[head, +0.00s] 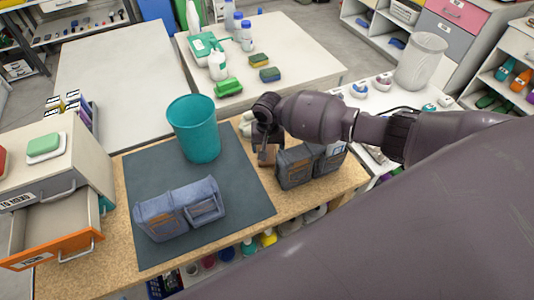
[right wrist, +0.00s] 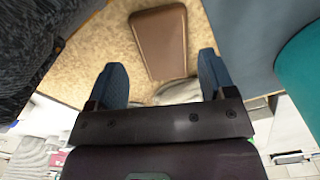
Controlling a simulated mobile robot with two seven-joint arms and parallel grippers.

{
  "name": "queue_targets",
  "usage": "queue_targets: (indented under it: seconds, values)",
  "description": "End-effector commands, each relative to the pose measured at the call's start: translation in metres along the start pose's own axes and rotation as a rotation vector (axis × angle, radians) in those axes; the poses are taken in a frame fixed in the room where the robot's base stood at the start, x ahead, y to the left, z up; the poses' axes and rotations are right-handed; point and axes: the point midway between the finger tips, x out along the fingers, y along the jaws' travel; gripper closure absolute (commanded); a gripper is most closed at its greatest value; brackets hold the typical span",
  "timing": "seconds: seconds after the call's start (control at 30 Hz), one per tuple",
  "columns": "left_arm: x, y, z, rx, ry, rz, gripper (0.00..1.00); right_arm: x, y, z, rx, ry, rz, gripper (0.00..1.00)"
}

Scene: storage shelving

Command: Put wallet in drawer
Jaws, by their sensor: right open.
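A brown wallet (right wrist: 160,42) lies flat on the speckled tabletop in the right wrist view, just beyond and between my right fingertips. In the head view a brown patch of the wallet (head: 267,156) shows, partly hidden by my right gripper (head: 264,143). My right gripper (right wrist: 162,78) is open and empty, pointing down over the wallet. The drawer (head: 50,238), with an orange front and metal handles, stands open in the cabinet at the left of the head view. My left gripper is not in view.
A teal bin (head: 194,130) and a blue-grey bag-like organizer (head: 180,208) stand on the dark mat (head: 240,205), between the wallet and the drawer. A dark grey organizer (head: 296,168) stands right of my right gripper. The mat's front right is clear.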

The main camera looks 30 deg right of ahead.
Motion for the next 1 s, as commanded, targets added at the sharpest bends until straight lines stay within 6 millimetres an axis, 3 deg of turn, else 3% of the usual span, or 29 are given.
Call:
queue_targets:
  seconds: [0.3,0.67,0.9,1.0]
  values:
    - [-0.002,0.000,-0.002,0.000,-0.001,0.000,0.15,0.038,-0.002,-0.001,0.001,-0.002,0.002,0.23]
    - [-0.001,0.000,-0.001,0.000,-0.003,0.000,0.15,0.045,-0.002,-0.001,0.000,0.000,0.000,0.23]
    - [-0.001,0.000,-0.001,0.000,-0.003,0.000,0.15,0.045,-0.002,-0.001,0.000,0.000,0.000,0.59]
    - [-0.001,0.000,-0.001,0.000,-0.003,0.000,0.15,0.044,-0.002,-0.001,0.000,0.000,0.000,0.65]
